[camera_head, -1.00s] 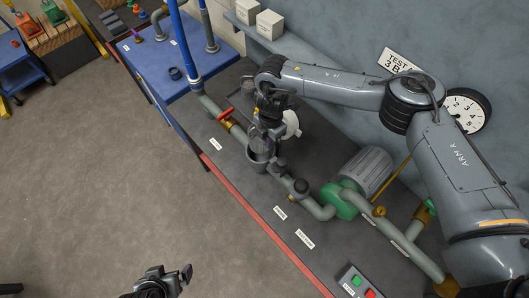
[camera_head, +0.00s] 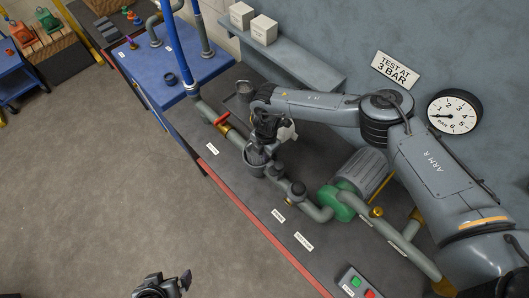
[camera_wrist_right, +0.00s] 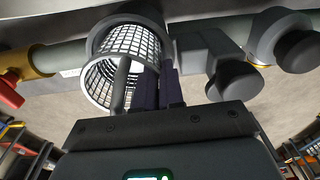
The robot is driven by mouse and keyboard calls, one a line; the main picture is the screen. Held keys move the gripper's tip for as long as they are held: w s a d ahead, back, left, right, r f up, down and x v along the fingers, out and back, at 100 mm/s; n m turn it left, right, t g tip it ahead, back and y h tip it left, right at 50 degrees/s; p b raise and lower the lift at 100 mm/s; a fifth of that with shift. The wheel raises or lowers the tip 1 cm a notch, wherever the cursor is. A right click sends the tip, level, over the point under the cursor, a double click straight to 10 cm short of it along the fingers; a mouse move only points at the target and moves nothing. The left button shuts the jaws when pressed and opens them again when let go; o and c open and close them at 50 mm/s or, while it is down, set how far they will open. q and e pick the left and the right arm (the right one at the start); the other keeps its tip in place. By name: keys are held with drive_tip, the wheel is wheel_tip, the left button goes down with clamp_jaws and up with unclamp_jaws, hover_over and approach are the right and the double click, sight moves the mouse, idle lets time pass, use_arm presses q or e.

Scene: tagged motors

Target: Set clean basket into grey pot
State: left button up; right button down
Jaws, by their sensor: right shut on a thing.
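The grey pot (camera_head: 254,170) stands upright in the pipe line on the bench, with its mouth facing up. My right gripper (camera_head: 259,147) is right above it, shut on the basket. The basket is a pale mesh cylinder in the right wrist view (camera_wrist_right: 103,82), lined up with the pot's mouth. Its far part shows inside the dark pot rim (camera_wrist_right: 128,20); its near part is outside. How deep it sits is unclear. A gripper finger (camera_wrist_right: 170,88) is beside the basket. My left gripper (camera_head: 165,284) is at the bottom edge over the floor, with its jaw gap unclear.
A red-handled valve (camera_head: 221,119) is left of the pot, and a capped stub (camera_head: 298,189) is right of it. The green pump (camera_head: 342,203) is farther right. A white object (camera_head: 287,132) is partly hidden behind my right gripper. A wall shelf (camera_head: 290,57) runs behind.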

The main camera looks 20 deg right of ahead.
drive_tip(key=shift+f+b, duration=0.45)
drive_tip(key=shift+f, duration=0.15)
drive_tip(key=c, duration=1.5)
unclamp_jaws()
drive_tip(key=shift+r, duration=0.15)
